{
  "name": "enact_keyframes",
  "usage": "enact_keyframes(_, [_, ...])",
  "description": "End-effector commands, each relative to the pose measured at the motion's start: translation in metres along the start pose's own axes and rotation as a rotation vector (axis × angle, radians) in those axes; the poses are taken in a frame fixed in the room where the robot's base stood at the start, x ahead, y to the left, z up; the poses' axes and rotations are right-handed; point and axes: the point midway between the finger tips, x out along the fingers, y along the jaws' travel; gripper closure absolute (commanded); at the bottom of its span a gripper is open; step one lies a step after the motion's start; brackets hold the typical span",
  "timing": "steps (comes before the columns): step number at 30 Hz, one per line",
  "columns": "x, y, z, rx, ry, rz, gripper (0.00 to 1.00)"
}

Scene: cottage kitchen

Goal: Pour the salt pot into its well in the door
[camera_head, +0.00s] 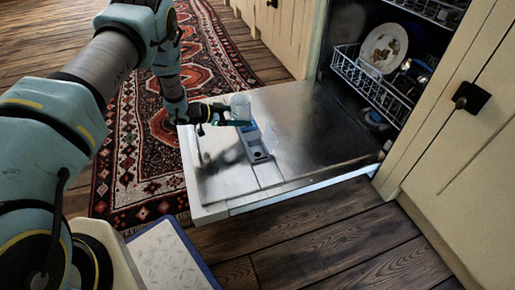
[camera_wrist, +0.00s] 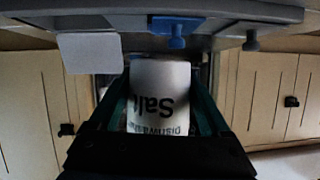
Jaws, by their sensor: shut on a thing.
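My gripper (camera_head: 228,114) is shut on the salt pot (camera_head: 240,104), a pale cylinder held just above the open dishwasher door (camera_head: 310,120). In the wrist view the pot (camera_wrist: 160,92) sits between the two fingers. Its "Salt" label reads upside down there, but the door lies along the top of that picture, so the pot looks roughly upright. The dispenser panel (camera_head: 254,153) in the door lies just below and beside the pot. The pot's contents are hidden.
The lower rack (camera_head: 375,88) with a plate (camera_head: 384,47) stands inside the dishwasher at the right. Cupboards (camera_head: 455,150) flank it. A patterned rug (camera_head: 135,130) covers the floor beyond the door. The right part of the door is clear.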

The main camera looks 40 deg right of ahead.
Motion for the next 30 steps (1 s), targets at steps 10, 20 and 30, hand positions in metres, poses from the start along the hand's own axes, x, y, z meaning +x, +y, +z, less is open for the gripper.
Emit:
enact_keyframes(10, [-0.001, 0.004, -0.005, 0.143, -0.038, -0.057, 0.79])
enact_keyframes(20, [0.003, 0.011, 0.000, 0.291, -0.075, -0.116, 0.79])
enact_keyframes(30, [0.006, 0.019, 0.004, 0.445, -0.114, -0.177, 0.79])
